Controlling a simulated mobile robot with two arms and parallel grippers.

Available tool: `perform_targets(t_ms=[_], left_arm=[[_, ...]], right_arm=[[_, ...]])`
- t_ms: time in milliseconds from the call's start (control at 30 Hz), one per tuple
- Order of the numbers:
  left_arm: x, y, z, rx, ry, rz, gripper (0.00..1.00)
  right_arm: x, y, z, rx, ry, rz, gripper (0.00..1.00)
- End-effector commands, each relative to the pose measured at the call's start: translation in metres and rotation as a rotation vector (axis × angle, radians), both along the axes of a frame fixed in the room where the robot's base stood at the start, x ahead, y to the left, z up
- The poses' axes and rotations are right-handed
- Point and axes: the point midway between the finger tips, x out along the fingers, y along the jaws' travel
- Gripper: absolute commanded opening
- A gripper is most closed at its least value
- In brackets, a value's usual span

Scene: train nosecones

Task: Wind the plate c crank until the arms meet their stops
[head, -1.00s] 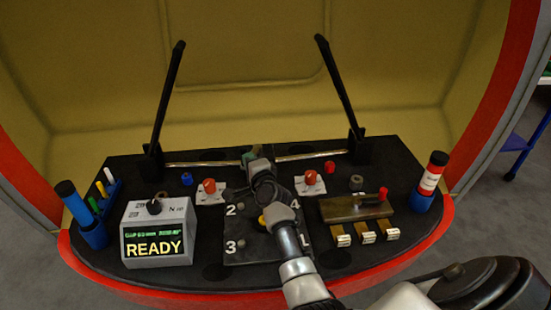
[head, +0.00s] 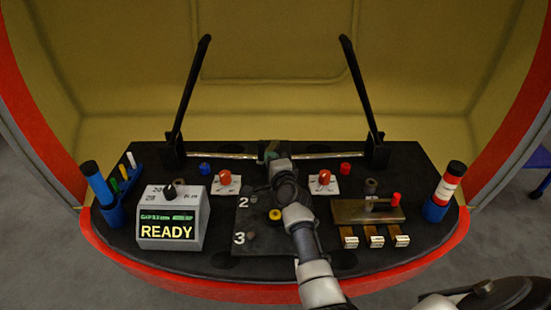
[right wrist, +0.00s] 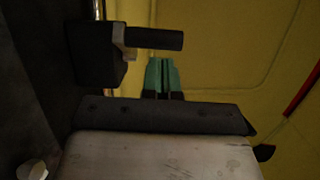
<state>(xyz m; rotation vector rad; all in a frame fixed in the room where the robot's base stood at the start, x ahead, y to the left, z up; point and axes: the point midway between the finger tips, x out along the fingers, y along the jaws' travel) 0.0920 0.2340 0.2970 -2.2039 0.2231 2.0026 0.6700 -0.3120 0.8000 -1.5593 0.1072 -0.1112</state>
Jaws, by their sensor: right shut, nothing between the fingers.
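Two black arms, the left (head: 190,100) and the right (head: 361,92), stand up from the back of the black console and lean inward towards their tops. A thin metal rod (head: 222,156) runs between their bases. A small dark block with a black handle (right wrist: 155,38) and a grey metal piece shows in the right wrist view; it looks like the crank at the rod's middle. My right gripper (head: 271,156) is at that spot, mostly hidden by its own wrist. Its green fingertips (right wrist: 160,76) are together, empty, just beside the handle. The left gripper is out of view.
A grey box reading READY (head: 172,218) stands at left, beside a blue marker holder (head: 112,214). Red knobs (head: 226,177) (head: 324,177) flank a numbered dark plate (head: 247,222). A brass plate (head: 350,213) and a red-white tube (head: 449,185) are at right.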

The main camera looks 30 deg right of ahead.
Motion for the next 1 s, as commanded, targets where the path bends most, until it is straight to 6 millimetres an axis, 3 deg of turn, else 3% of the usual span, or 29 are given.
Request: perform_targets(t_ms=[167,500,867,1000], left_arm=[[-0.012,0.002,0.018,0.002,0.007,-0.001,0.43],[-0.011,0.002,0.039,0.001,0.005,0.000,0.43],[-0.011,0.002,0.040,0.000,0.005,0.000,0.43],[-0.011,0.002,0.040,0.000,0.005,0.000,0.43]], right_arm=[[-0.030,0.006,0.004,-0.001,0.004,-0.005,0.00],[-0.087,0.022,0.001,-0.003,0.002,-0.007,0.00],[-0.100,0.028,-0.001,-0.022,0.010,0.005,0.00],[-0.120,0.048,-0.008,-0.198,0.111,0.133,0.00]])
